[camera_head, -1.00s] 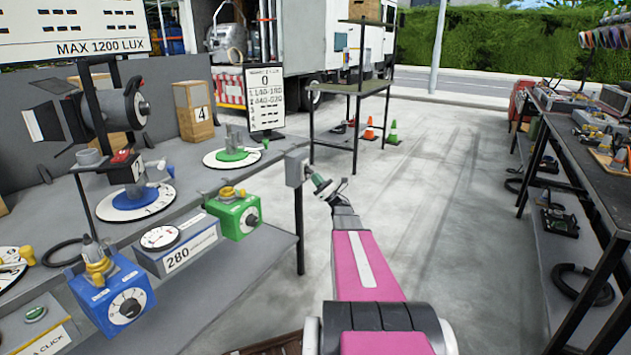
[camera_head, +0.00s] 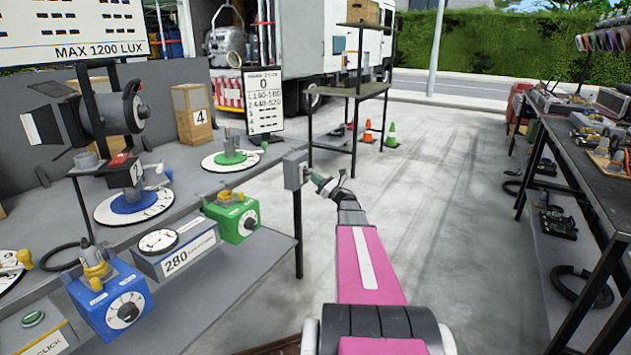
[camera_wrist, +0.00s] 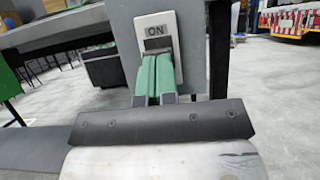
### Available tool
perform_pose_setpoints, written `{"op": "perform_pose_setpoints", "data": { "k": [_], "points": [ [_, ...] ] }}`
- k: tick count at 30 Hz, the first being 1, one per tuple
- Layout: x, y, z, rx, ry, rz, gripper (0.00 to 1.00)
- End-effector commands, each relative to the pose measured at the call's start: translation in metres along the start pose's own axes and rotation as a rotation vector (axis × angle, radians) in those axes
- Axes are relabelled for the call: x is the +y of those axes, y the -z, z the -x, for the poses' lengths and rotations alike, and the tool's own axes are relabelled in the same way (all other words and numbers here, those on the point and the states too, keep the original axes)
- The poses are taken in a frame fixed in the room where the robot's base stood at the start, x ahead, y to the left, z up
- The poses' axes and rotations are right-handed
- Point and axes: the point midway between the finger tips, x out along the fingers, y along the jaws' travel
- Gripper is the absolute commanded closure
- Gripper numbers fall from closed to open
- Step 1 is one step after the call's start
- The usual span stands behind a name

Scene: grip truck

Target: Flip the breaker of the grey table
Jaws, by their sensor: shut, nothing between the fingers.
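The breaker is a grey box (camera_head: 295,168) on a post at the right end of the grey table (camera_head: 225,275). In the wrist view the box (camera_wrist: 218,60) carries a white switch plate (camera_wrist: 167,24) marked "ON" above a dark switch (camera_wrist: 158,44). My gripper (camera_wrist: 156,60) is shut, its two green fingers together with nothing between them. The fingertips are right at the lower edge of the dark switch and hide its lower part. I cannot tell whether they touch it. In the head view my gripper (camera_head: 318,181) is against the right side of the box.
A green dial box (camera_head: 232,216), a 280 meter box (camera_head: 175,248) and a blue dial box (camera_head: 112,300) stand on the grey table. A dark table (camera_head: 345,92) is behind the post. A long workbench (camera_head: 600,170) stands at right. The concrete floor between is clear.

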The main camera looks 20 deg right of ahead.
Motion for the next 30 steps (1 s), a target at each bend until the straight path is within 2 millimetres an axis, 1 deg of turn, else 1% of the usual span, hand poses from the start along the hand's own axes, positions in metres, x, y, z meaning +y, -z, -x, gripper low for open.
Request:
{"op": "perform_pose_setpoints", "data": {
  "k": [12, 30],
  "points": [
    [0.0004, -0.0053, -0.0019, 0.078, -0.001, 0.001, 1.00],
    [0.0002, -0.0104, -0.0040, 0.075, -0.001, 0.000, 1.00]
  ]
}}
